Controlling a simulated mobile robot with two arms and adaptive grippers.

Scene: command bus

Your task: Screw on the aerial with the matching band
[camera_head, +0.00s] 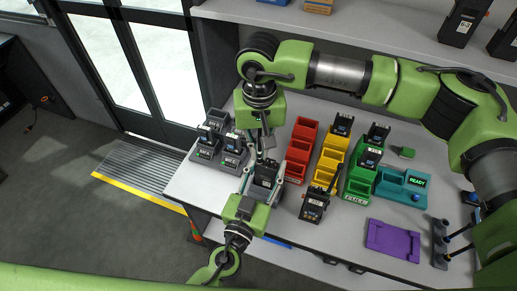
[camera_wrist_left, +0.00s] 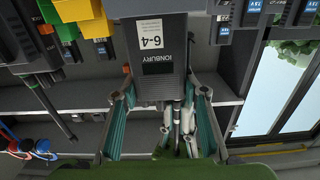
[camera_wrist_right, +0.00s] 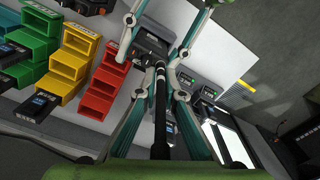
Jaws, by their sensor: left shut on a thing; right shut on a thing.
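My left gripper (camera_head: 262,190) is shut on a dark radio (camera_head: 267,172) and holds it over the table's left part. In the left wrist view the radio (camera_wrist_left: 163,50) shows a white label reading 6-4 and the name IONBURY. My right gripper (camera_head: 264,135) is above it, shut on a black aerial (camera_wrist_right: 160,105). In the right wrist view the aerial runs lengthwise between my fingers, its far end close to the radio (camera_wrist_right: 150,48). Whether they touch cannot be told. The colour of the aerial's band is not clear.
Red (camera_head: 299,150), yellow (camera_head: 330,158) and green (camera_head: 358,180) stepped bins stand right of the grippers. Another radio (camera_head: 314,207) stands near the front edge. A purple tray (camera_head: 393,240), a teal READY station (camera_head: 400,185) and an aerial rack (camera_head: 440,245) are further right. Grey chargers (camera_head: 205,152) stand left.

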